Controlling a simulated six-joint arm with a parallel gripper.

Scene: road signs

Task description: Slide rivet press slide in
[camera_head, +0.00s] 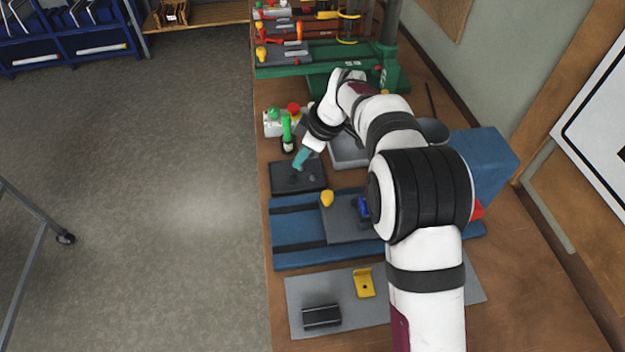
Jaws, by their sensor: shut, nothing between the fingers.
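The rivet press is a blue machine whose base (295,252) lies across the bench, with a blue upper body (490,160) at the right. Its grey slide (338,228) sits on the base, with a yellow knob (327,198) at its left end and a small blue part (363,207) on it. My arm hides the slide's right end and the middle of the press. My gripper (299,164), with teal fingers, is shut and empty. It points down over a dark tray (281,187), beyond and left of the yellow knob, apart from the slide.
Small dark pieces (296,179) lie in the dark tray. A green bottle (287,132) and a button box (272,124) stand behind it. In front, a grey plate (300,290) bears a yellow bracket (364,283) and a black block (321,316). A green machine (330,78) stands farther back.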

